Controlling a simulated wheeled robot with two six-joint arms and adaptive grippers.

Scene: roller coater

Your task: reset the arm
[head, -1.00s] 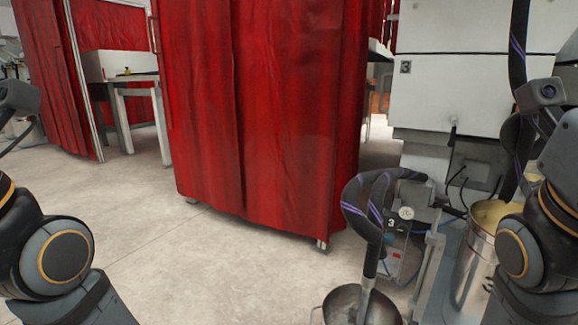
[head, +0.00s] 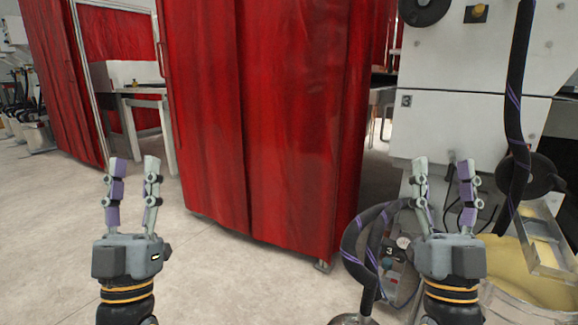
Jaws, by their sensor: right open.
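My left gripper (head: 132,172) points upward in the lower left of the head view, in front of the pale floor. Its two fingers are apart with nothing between them. My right gripper (head: 444,172) points upward in the lower right, in front of the white machine. Its fingers are also apart and empty. Neither gripper appears to hold anything.
A red curtain (head: 255,120) on a wheeled frame stands in the middle. The white machine (head: 465,125) and a black hose (head: 515,90) are at the right, with a pot of yellowish material (head: 535,280) below. Free floor (head: 60,230) lies at the left.

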